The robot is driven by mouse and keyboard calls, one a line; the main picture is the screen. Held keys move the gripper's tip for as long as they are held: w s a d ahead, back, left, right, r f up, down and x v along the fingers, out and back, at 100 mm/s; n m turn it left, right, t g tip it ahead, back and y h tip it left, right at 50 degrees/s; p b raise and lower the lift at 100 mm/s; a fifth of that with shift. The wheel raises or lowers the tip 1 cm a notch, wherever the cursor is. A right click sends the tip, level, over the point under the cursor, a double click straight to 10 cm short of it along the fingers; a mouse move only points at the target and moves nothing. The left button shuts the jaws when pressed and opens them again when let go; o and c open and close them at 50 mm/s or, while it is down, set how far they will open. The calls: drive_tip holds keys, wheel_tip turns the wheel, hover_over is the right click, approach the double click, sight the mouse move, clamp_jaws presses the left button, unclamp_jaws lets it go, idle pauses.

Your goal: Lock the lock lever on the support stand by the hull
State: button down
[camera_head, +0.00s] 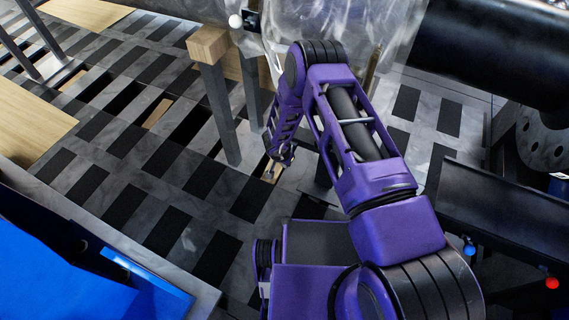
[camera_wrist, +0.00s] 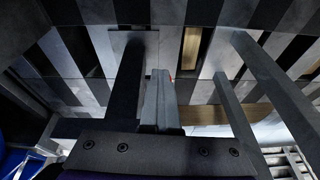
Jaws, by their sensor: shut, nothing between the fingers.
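A stand with grey legs (camera_head: 220,112) and a wooden block (camera_head: 208,44) on top stands beside the large, shiny, plastic-like wrapped hull (camera_head: 330,22). A white ball knob (camera_head: 235,21) by a dark bracket shows near the block; I cannot tell whether it is the lock lever. My gripper (camera_head: 272,170) hangs low, pointing down, right of the stand's legs in the head view. In the wrist view the gripper's fingers (camera_wrist: 160,75) are together and empty. Grey legs (camera_wrist: 270,90) pass on the right there, and a dark post (camera_wrist: 130,80) is at the left.
A dark rack (camera_head: 500,205) with a blue knob (camera_head: 470,249) and a red knob (camera_head: 551,283) is at right. A black cylinder (camera_head: 490,55) lies above it. A blue bin (camera_head: 60,265) fills the lower left. Patterned floor (camera_head: 150,150) lies open left of the stand.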

drive_tip(key=shift+s+d+f, duration=0.1)
drive_tip(key=shift+d+f, duration=0.1)
drive_tip(key=shift+f, duration=0.25)
